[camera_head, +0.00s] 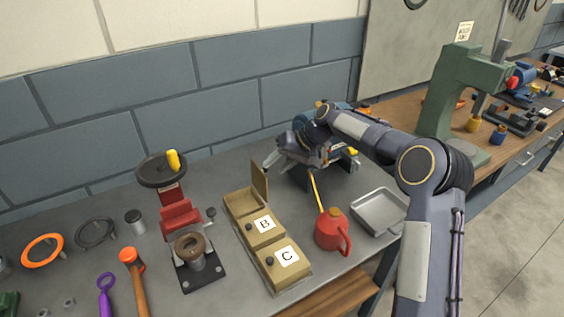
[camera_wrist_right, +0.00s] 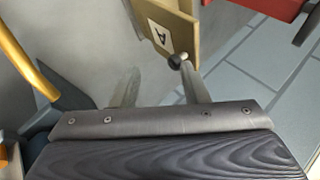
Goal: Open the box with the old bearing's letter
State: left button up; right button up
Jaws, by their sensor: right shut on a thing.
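A row of three lidded boxes stands on the grey bench. The far box (camera_head: 240,203) has its lid (camera_head: 260,181) standing up, open; the lid's letter A (camera_wrist_right: 161,34) shows in the right wrist view. The box marked B (camera_head: 265,224) and the box marked C (camera_head: 287,256) are closed, each with a dark knob. My right gripper (camera_head: 269,163) is just behind the raised lid. In the wrist view its fingers (camera_wrist_right: 158,80) reach the lid's round knob (camera_wrist_right: 178,61), which sits by one fingertip. My left gripper is out of view. No bearing with a readable letter is seen.
A red oil can (camera_head: 331,232) with a yellow spout stands right of the boxes, beside a metal tray (camera_head: 379,211). A black-based fixture (camera_head: 203,277) and an orange-headed hammer (camera_head: 132,263) are at left. A green press (camera_head: 450,95) stands on the wooden bench.

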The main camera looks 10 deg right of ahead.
jog(key=shift+o, duration=0.7)
jog(key=shift+s+a+f, duration=0.15)
jog(key=shift+a+f, duration=0.15)
jog(key=shift+f, duration=0.25)
jog(key=shift+s+a+f, duration=0.15)
jog(key=shift+a+f, duration=0.1)
jog(key=shift+f, duration=0.3)
jog(key=a+r+v, duration=0.1)
jog(key=v, duration=0.8)
jog(key=shift+w+b, duration=0.25)
jog(key=shift+b, duration=0.15)
